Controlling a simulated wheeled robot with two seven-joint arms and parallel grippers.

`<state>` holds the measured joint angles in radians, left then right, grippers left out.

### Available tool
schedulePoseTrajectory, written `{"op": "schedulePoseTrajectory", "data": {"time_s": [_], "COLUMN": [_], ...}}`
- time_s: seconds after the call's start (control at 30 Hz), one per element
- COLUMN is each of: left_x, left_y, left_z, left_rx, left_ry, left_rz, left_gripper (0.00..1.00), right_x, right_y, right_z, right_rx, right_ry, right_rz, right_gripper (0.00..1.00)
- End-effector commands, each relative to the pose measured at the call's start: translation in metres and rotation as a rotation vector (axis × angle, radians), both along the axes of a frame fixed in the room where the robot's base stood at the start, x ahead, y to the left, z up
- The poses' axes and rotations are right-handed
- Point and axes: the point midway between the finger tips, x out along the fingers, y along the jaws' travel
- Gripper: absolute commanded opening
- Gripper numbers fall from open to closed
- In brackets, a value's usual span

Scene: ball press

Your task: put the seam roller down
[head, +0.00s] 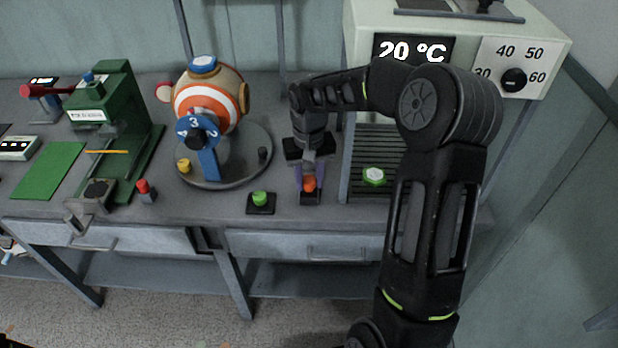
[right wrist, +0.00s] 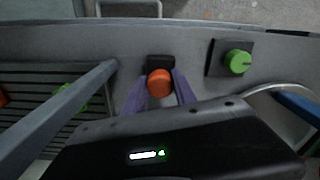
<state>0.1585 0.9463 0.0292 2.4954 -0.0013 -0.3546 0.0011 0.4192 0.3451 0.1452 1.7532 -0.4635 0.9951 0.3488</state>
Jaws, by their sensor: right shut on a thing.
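The seam roller (head: 309,183) shows as a rounded orange end at the front of the bench, left of the slatted chamber. My right gripper (head: 309,175) reaches down over it with its purple fingers shut on it. In the right wrist view the orange end (right wrist: 160,83) lies between the two fingers (right wrist: 159,92). A small black block (right wrist: 160,62) is right at it, near the bench's front edge; it also shows in the head view (head: 310,199). I cannot tell whether the roller rests on the block. The rest of the roller is hidden. My left gripper is not in view.
A green knob on a black pad (head: 260,199) sits just left of the gripper. A round turntable (head: 225,180) with a striped ball stands further left. The chamber's side post (head: 348,165) is close on the right, with a green-white disc (head: 374,176) inside.

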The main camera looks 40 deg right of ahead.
Motion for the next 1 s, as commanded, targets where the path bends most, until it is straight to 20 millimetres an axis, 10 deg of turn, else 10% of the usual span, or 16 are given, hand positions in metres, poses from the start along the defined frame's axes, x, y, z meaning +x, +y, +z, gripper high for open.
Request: {"op": "schedulePoseTrajectory", "data": {"time_s": [0.2,0.23,0.47,1.0], "left_x": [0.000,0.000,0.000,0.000], "left_y": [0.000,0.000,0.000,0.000], "left_z": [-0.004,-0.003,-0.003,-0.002], "left_rx": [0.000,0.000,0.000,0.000], "left_ry": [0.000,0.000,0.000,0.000], "left_rz": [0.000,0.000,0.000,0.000], "left_gripper": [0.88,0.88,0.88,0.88], "right_x": [0.000,0.000,0.000,0.001], "right_y": [0.000,0.000,0.000,-0.001], "right_z": [-0.004,-0.004,-0.003,0.020], "right_rx": [0.000,0.000,0.000,-0.002], "right_ry": [-0.001,0.000,0.000,-0.005], "right_rz": [0.000,0.000,0.000,0.000], "right_gripper": [0.00,0.34,0.53,0.55]}}
